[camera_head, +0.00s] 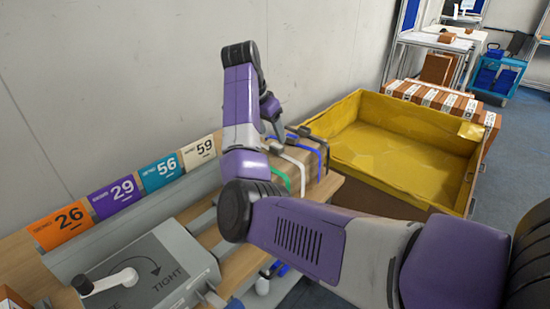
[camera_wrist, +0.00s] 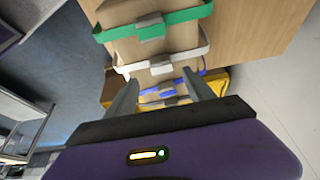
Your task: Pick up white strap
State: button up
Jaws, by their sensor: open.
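The white strap (camera_head: 290,159) runs over a brown cardboard box (camera_head: 314,162) on the wooden bench, between a green strap (camera_head: 281,177) and a blue strap (camera_head: 305,148). In the wrist view the white strap (camera_wrist: 190,57) crosses the box with a grey buckle (camera_wrist: 162,67) at its middle. My gripper (camera_wrist: 163,88) is open, with nothing held between its fingers. Its fingertips point toward the box, near the blue strap (camera_wrist: 187,80) and just short of the white strap in the picture. In the head view my arm partly hides the box and the gripper.
A large yellow-lined bin (camera_head: 390,150) stands beyond the bench at the right. A grey device with a crank (camera_head: 150,270) sits at the front left. Numbered signs (camera_head: 110,196) line the wall side. A wall bounds the left.

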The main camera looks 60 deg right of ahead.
aim_at(277, 146)
jog(key=p+x, duration=0.1)
jog(key=x, duration=0.5)
jog(key=shift+d+f, duration=0.15)
jog(key=shift+d, duration=0.1)
grip_shut()
